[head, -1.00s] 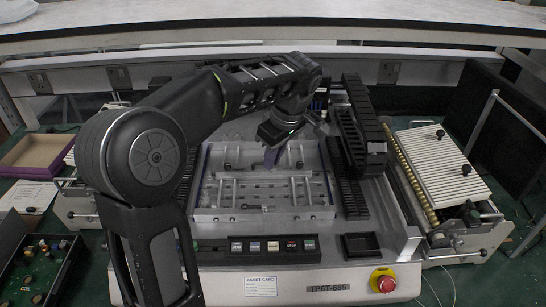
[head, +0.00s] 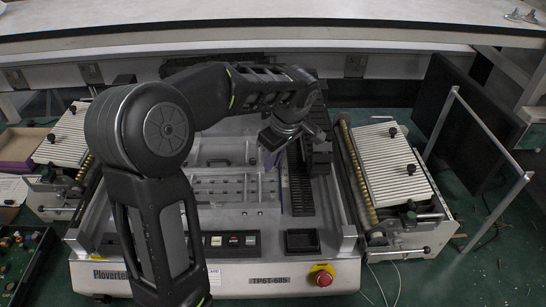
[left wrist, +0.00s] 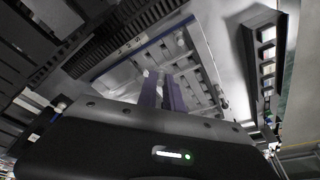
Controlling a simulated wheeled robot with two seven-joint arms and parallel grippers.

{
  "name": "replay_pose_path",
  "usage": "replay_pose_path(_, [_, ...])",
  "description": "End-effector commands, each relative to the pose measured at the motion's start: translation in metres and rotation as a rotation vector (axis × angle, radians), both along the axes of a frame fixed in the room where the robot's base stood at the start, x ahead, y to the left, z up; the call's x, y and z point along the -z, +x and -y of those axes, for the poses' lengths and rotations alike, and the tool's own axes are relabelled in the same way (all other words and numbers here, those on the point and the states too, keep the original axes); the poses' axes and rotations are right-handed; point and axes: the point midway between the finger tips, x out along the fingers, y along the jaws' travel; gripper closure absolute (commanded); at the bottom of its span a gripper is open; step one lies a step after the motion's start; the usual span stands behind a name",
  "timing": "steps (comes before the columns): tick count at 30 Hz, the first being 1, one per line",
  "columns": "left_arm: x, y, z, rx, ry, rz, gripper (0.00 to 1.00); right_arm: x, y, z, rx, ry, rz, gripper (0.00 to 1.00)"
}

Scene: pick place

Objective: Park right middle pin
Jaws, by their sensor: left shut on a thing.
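My left gripper (head: 271,157) is over the right part of the pale metal fixture frame (head: 235,207) in the head view, with its fingers pointing down. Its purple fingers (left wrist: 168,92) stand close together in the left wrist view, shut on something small. I take this to be the pin, but it is too small and hidden to make out. The fixture frame's ribbed wall (left wrist: 203,62) lies behind the fingers. A dark pin (head: 218,162) shows at the back of the fixture. My right gripper is not in view.
A black cable chain (head: 298,175) runs just right of the fixture. A small black tray (head: 302,241) and red stop button (head: 322,277) are at the machine's front right. A ribbed white unit (head: 393,172) stands further right. My left arm hides the fixture's left side.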

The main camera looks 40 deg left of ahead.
Motion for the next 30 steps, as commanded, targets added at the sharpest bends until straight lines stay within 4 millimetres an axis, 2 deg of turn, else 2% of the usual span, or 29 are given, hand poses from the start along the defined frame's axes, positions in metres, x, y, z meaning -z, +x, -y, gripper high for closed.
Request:
replay_pose_path(14, [0.008,0.0,0.001,0.002,-0.001,-0.001,1.0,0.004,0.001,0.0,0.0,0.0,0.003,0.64])
replay_pose_path(30, [0.042,0.0,0.001,0.003,-0.001,-0.001,1.0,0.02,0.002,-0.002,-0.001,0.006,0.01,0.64])
